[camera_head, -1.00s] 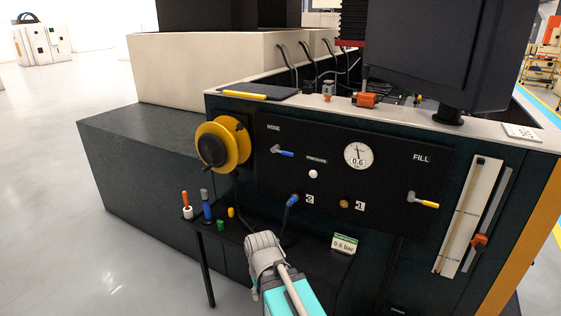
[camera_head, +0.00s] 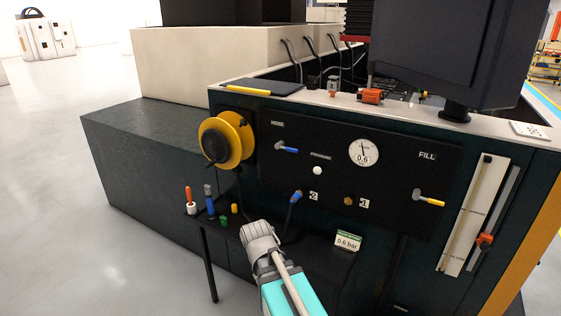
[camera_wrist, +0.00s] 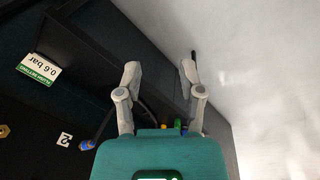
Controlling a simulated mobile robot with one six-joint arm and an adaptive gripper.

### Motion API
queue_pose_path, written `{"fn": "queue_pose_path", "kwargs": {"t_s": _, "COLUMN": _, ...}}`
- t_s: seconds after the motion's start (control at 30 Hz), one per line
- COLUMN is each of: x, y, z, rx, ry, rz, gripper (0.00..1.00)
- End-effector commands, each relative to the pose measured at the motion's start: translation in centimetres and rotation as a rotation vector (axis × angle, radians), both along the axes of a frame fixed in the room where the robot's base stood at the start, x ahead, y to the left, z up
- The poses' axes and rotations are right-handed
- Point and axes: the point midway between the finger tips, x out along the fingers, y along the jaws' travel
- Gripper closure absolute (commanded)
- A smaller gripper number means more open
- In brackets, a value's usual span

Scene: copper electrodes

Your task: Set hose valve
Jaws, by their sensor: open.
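The panel carries a HOSE lever with a blue handle (camera_head: 288,149) at upper left, lying roughly level and tilted slightly down to the right. A FILL lever with a yellow handle (camera_head: 431,201) is at the right. A blue hose plug (camera_head: 296,196) sits in the port beside label 2, and it also shows in the wrist view (camera_wrist: 88,145). A brass port (camera_head: 349,201) beside label 1 is empty. The gauge (camera_head: 364,152) reads 0.6. My gripper is in front of the small shelf, below the panel; in the wrist view its fingers (camera_wrist: 160,75) are apart with nothing between them.
A yellow hose reel (camera_head: 226,139) sticks out at the panel's left. The shelf holds several small coloured tools (camera_head: 210,203) and a 0.6 bar card (camera_head: 347,241). A monitor (camera_head: 440,50) overhangs the upper right. Open floor lies at the left.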

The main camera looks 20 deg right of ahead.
Motion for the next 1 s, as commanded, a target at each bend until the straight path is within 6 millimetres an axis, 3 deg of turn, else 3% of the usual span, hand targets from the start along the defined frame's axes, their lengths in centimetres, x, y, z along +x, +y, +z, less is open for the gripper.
{"fn": "queue_pose_path", "kwargs": {"t_s": 0.27, "x": 8.3, "y": -6.6, "z": 2.2, "rx": -0.317, "ry": -0.143, "rz": 0.024, "gripper": 0.5}}
{"fn": "queue_pose_path", "kwargs": {"t_s": 0.6, "x": 19.0, "y": -14.1, "z": 8.5, "rx": -0.778, "ry": -0.317, "rz": 0.146, "gripper": 0.5}}
{"fn": "queue_pose_path", "kwargs": {"t_s": 0.8, "x": 25.0, "y": -16.8, "z": 13.1, "rx": -1.038, "ry": -0.388, "rz": 0.263, "gripper": 0.5}}
{"fn": "queue_pose_path", "kwargs": {"t_s": 1.0, "x": 29.9, "y": -17.9, "z": 16.9, "rx": -1.255, "ry": -0.428, "rz": 0.392, "gripper": 0.5}}
